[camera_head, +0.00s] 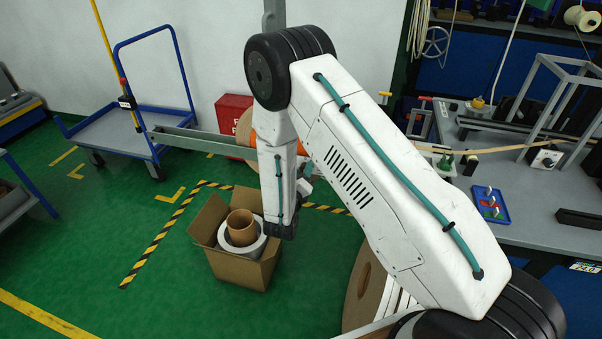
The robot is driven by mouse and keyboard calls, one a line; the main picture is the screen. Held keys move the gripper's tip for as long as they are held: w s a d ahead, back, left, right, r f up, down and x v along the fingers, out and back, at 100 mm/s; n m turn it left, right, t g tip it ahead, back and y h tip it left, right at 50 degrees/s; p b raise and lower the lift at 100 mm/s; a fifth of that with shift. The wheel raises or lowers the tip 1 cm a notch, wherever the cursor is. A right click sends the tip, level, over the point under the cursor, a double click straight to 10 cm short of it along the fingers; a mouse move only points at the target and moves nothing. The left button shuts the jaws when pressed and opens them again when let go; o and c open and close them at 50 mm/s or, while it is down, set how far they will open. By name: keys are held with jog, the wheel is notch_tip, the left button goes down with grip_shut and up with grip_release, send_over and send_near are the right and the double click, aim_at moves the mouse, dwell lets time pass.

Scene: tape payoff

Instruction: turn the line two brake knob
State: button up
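No label for line two can be read, so I cannot tell which part is its brake knob. A dark round knob sits on a small white box (546,159) at the right of the grey bench. A green part (445,161) stands on the bench near a strip of tan tape (500,150). A red-topped handle (425,99) and a yellow-topped one (385,96) stand at the bench's left end. My white arm crosses the middle of the view, left of the bench. Its fingers do not show; my gripper seems hidden behind the arm.
An open cardboard box (240,268) holding rolls stands on the green floor. A large tan reel (365,290) is below my arm. A blue trolley (112,130) and a red box (232,113) are at the back. A metal frame (570,75) and blue tray (491,204) occupy the bench.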

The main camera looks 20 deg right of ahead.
jog(key=shift+d, duration=0.1)
jog(key=v, duration=0.7)
jog(key=shift+s+a, duration=0.25)
jog(key=shift+s, duration=0.1)
jog(key=shift+f, duration=0.1)
jog(key=s+d+r+m+g+h, duration=0.2)
jog(key=s+d+r+m+g, duration=0.5)
jog(key=m, duration=0.4)
jog(key=s+d+r+m+g+h, duration=0.2)
jog(key=s+d+r+m+g, duration=0.35)
jog(key=s+m+g, duration=0.4)
jog(key=s+a+r+m+t+y, duration=0.1)
jog(key=s+a+r+m+y, duration=0.1)
jog(key=s+r+m+y, duration=0.5)
jog(key=s+a+r+m+t+y, duration=0.2)
jog(key=s+a+r+m+y, duration=0.1)
jog(key=s+r+m+y, duration=0.4)
jog(key=shift+s+r+m, duration=1.85)
jog(key=shift+s+r, duration=0.05)
jog(key=shift+r, duration=0.7)
